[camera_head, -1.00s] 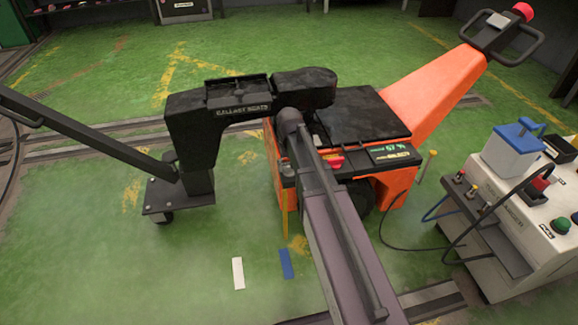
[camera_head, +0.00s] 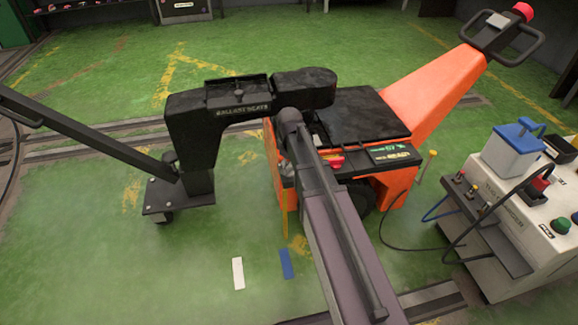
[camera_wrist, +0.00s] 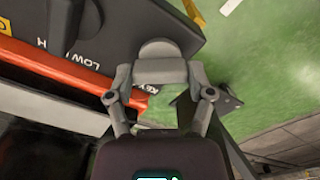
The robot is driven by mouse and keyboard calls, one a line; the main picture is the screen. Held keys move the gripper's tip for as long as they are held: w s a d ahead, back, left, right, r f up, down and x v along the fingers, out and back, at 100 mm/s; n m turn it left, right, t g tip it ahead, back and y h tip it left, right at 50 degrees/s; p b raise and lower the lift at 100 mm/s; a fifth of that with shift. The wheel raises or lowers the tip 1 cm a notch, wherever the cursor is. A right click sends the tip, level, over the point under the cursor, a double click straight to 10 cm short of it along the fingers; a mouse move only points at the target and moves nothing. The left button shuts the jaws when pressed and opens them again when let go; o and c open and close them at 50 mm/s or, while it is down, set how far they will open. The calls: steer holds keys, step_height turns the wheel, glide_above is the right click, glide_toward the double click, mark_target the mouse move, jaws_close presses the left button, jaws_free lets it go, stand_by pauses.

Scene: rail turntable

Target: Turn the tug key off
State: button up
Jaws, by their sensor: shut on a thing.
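The orange tug (camera_head: 435,85) stands in the middle of the head view, with a black control panel at its near side. In the wrist view, my gripper (camera_wrist: 160,73) is shut on a grey key (camera_wrist: 160,50) with a rounded head. The key is at the panel's edge, by the partly covered "KEY" lettering (camera_wrist: 139,87). In the head view my arm covers most of the panel's left part and hides the key. Only a small grey part of my gripper (camera_head: 287,168) shows there. How far the key is turned cannot be told.
A red knob (camera_head: 335,162) and a small lit display (camera_head: 391,153) sit right of my arm. A grey charger cart (camera_head: 510,215) with cables stands right.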

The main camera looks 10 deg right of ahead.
steer(key=n, duration=0.5)
steer(key=shift+n, duration=0.3)
steer(key=n, duration=0.5)
stand_by(0.4)
steer(key=o, duration=1.1)
steer(key=shift+m, duration=0.3)
